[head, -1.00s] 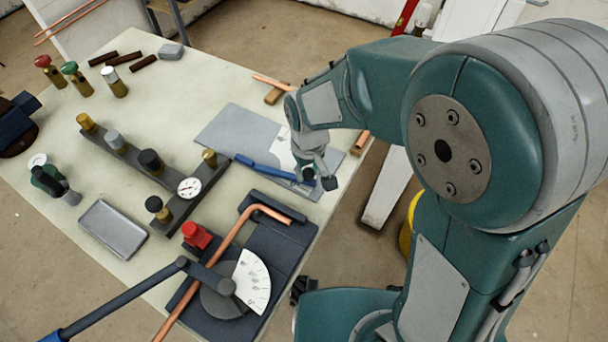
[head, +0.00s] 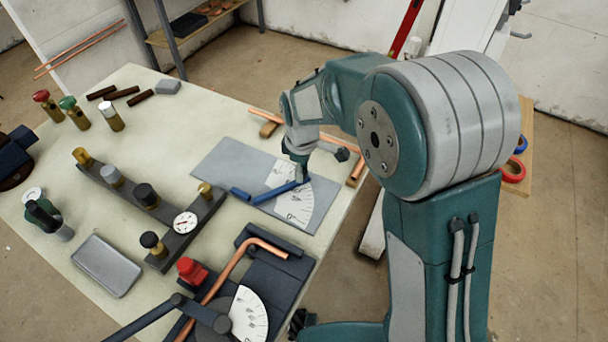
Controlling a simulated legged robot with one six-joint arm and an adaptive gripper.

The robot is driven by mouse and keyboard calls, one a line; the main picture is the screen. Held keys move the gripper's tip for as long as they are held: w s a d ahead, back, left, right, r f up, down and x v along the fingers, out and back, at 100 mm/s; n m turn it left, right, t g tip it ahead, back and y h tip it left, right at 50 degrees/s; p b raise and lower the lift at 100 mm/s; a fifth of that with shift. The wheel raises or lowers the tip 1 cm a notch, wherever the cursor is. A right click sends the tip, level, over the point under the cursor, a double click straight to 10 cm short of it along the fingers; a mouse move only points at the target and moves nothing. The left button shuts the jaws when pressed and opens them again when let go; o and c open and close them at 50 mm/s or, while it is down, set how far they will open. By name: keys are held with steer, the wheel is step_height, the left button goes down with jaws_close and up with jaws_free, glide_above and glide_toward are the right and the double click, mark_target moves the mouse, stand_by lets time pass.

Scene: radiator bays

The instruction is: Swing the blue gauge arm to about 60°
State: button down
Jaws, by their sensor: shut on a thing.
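The blue gauge arm (head: 272,193) lies across a grey plate with a white, marked dial sector (head: 294,205). A short blue piece (head: 240,194) sits at its left end. The arm slants up to the right across the dial, with marked scale showing on both sides of it. The dial figures are too small to read, so I cannot tell the angle. My gripper (head: 302,176) reaches down over the arm's right end and is shut on it. The fingers are small and partly hidden by my wrist.
The grey plate (head: 222,165) lies near the table's right edge. Copper pipes on wooden blocks (head: 268,129) lie behind it. A pipe bender (head: 270,270) with a copper pipe and a manifold with a round gauge (head: 185,222) stand in front and left.

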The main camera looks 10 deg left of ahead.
steer(key=shift+w+a+n, duration=0.1)
steer(key=shift+w+n, duration=0.1)
steer(key=shift+n, duration=0.1)
stand_by(0.4)
steer(key=shift+c, duration=1.9)
jaws_free()
steer(key=shift+w+r, duration=0.1)
step_height(320, 180, up, 12)
steer(key=shift+f, duration=0.2)
